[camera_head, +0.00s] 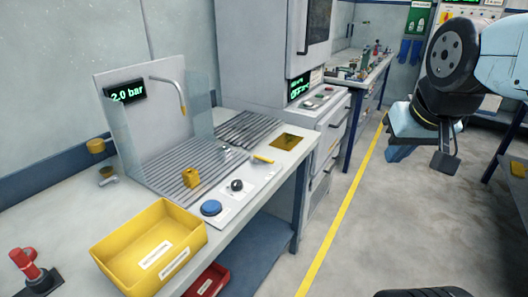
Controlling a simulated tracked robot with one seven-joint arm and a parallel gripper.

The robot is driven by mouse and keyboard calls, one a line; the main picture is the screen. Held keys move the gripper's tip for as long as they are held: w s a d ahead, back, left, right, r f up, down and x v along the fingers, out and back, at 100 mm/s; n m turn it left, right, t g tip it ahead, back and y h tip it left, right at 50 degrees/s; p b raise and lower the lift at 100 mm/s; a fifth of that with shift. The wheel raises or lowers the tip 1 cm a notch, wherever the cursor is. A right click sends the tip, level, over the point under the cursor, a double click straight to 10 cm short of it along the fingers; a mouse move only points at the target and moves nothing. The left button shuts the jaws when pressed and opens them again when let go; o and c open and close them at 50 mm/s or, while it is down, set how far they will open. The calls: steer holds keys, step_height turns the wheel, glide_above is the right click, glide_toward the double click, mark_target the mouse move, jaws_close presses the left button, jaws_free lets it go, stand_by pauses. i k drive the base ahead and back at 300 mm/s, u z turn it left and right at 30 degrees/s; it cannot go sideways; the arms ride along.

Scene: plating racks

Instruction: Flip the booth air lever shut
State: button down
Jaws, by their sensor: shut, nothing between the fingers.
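The booth is a grey open bench unit with clear side panels and a bent nozzle (175,92). Its display (125,92) reads 2.0 bar. A small lever with a yellow handle (262,158) lies on the light panel at the booth's front right; I take it for the air lever, and its exact position is too small to tell. A black ball knob (237,185) and a blue button (211,208) are nearer on that panel. My gripper (399,153) is at the upper right, over the floor, far from the lever, shut and empty.
A yellow bin (150,248) stands at the bench's front, and a small yellow block (191,177) sits on the slatted grate. A red-handled item (25,263) is at bottom left. A grey cabinet (260,60) rises behind. The aisle floor (385,230) is clear.

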mark_target(256, 157)
steer(key=z, duration=0.1)
steer(key=i, duration=0.95)
steer(key=u, duration=0.05)
